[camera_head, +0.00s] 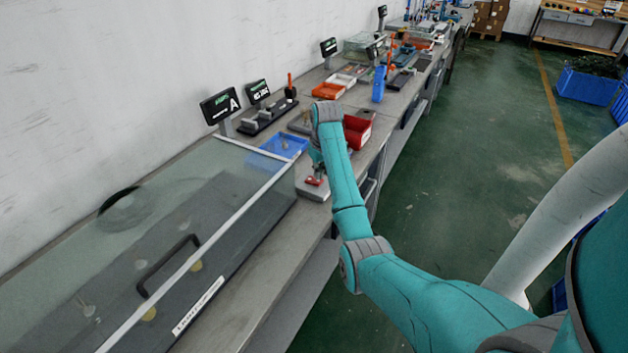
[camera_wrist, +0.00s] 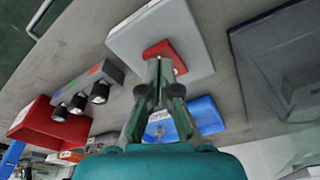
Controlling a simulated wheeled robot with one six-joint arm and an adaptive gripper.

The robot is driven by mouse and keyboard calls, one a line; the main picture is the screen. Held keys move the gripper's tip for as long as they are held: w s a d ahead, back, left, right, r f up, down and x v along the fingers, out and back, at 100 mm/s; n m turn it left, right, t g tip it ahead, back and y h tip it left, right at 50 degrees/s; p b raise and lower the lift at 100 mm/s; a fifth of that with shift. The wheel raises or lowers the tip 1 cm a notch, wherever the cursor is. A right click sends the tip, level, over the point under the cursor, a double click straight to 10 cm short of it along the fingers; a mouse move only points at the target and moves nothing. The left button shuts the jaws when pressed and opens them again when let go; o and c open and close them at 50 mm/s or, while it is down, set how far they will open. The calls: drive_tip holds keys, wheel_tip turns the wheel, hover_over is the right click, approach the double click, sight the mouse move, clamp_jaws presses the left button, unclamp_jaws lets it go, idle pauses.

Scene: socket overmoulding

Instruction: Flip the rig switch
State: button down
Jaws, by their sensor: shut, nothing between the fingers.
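The rig switch is a red rocker (camera_wrist: 167,50) on a flat light-grey box (camera_wrist: 192,27), seen in the wrist view. In the head view the grey box (camera_head: 311,192) sits near the front edge of the bench, with its red part (camera_head: 317,180) on top. My gripper (camera_wrist: 160,66) is shut and empty, with its fingertips right at the red rocker and covering part of it. I cannot tell whether they touch it. In the head view my gripper (camera_head: 318,172) is directly over the box, partly hidden by my arm. The rocker's tilt is not clear.
A blue tray (camera_head: 285,146) lies behind the box. A red bin (camera_head: 357,132) stands beyond my arm. A grey block with several round black knobs (camera_wrist: 88,87) is beside the box. A glass-covered station with a black handle (camera_head: 168,266) fills the near left of the bench.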

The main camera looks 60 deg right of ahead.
drive_tip(key=shift+f, duration=0.75)
idle(0.5)
drive_tip(key=shift+s, duration=0.1)
idle(0.3)
